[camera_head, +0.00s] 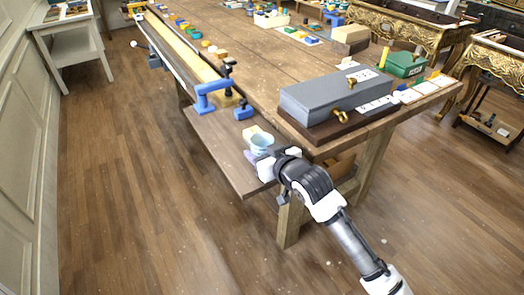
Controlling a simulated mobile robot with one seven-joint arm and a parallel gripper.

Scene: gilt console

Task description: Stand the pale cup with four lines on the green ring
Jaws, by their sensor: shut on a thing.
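A small pale bluish cup (261,141) shows upright at the end of my arm, above the low side shelf of the workbench. My gripper (262,154) is shut on it, with the white wrist just below and to the right in the picture. The fingers are small and partly hidden, so how they sit on the cup is unclear. Lines on the cup are too small to make out. I cannot make out a green ring.
The low wooden shelf (222,147) has bare room left of the cup. A blue clamp (212,93) and a small blue block (244,111) stand behind. A grey box (335,94) sits on the workbench corner (262,92) to the right.

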